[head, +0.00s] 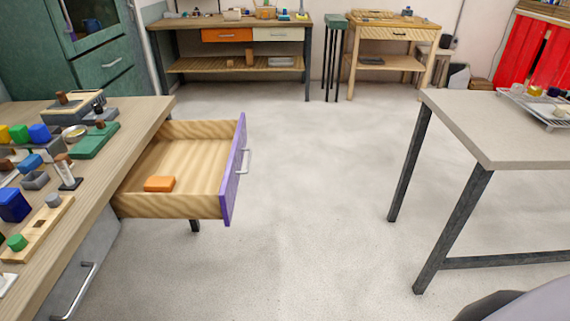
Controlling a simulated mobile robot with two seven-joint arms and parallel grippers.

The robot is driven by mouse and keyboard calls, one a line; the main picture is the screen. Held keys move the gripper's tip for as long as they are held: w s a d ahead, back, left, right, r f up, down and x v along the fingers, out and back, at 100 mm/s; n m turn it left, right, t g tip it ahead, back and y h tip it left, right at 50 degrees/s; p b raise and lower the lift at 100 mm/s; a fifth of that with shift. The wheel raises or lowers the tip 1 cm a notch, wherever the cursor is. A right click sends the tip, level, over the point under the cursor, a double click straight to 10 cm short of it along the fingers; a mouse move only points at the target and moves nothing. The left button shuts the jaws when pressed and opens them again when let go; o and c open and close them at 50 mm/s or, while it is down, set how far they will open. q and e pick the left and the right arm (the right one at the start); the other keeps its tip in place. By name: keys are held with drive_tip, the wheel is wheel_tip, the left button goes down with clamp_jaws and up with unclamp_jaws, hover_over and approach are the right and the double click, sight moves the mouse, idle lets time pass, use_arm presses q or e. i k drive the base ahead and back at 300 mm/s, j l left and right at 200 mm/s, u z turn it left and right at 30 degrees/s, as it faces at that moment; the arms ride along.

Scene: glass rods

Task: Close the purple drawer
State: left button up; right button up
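The purple drawer (236,172) stands pulled out from under the wooden workbench on the left. Its purple front faces right and carries a silver bar handle (245,161). The drawer's wooden inside shows, with an orange block (159,184) lying in it near the bench side. Neither of my grippers shows in the head view, and nothing touches the drawer's front or handle.
The workbench top (140,112) holds several coloured blocks and small tools. A grey drawer handle (75,290) shows below it. A grey-topped table (490,130) with dark legs stands at right. The pale floor (310,200) between them is clear.

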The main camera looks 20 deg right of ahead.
sight(205, 158)
drive_tip(key=z, duration=0.4)
drive_tip(key=i+l, duration=0.2)
drive_tip(key=i, duration=0.2)
drive_tip(key=i+l+u, duration=0.15)
drive_tip(key=i, duration=0.3)
drive_tip(key=i+l, duration=0.25)
drive_tip(key=i, duration=0.15)
drive_tip(key=u, duration=0.05)
